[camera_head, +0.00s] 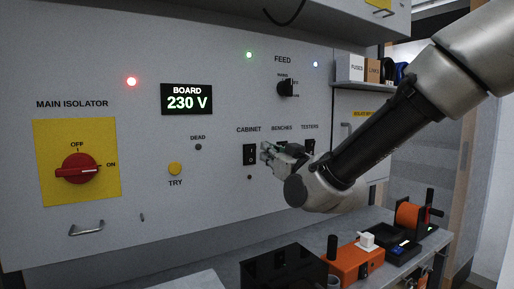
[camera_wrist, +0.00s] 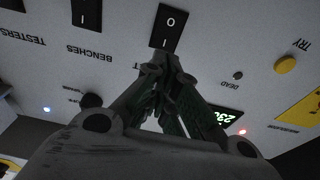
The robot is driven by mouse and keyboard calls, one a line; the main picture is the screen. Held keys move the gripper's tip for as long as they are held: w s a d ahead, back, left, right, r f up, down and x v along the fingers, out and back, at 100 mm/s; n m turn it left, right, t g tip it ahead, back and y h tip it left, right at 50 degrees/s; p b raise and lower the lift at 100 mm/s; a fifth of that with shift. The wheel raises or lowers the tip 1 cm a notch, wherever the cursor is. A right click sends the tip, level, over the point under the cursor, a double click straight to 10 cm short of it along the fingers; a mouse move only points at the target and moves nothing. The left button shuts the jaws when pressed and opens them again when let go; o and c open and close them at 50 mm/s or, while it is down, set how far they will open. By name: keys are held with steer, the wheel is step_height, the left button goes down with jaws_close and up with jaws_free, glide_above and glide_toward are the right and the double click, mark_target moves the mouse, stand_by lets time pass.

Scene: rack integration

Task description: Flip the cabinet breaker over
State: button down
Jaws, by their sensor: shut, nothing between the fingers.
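The cabinet breaker (camera_head: 249,154) is a small black switch on the grey panel under the CABINET label. In the upside-down wrist view the breaker (camera_wrist: 169,25) shows white O and I marks, with the O farther from my fingers. Which way its lever is tipped is too small to tell. My gripper (camera_head: 266,152) is shut and empty, just right of the breaker in the head view. In the wrist view my gripper (camera_wrist: 165,68) has its fingertips together beside the I end of the breaker; I cannot tell if they touch it. The fingers hide the CABINET label there.
The benches breaker (camera_wrist: 87,13) sits beside it, mostly behind my gripper in the head view. The red main isolator (camera_head: 80,168) and yellow TRY button (camera_head: 175,169) are to the left. The board display (camera_head: 187,99) reads 230 V. A bench (camera_head: 205,282) with tools stands below.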

mark_target(250, 142)
steer(key=shift+x, duration=3.05)
steer(key=shift+w+a+r, duration=0.15)
steer(key=shift+w+a, duration=0.05)
steer(key=shift+w, duration=0.1)
steer(key=shift+s+d, duration=0.1)
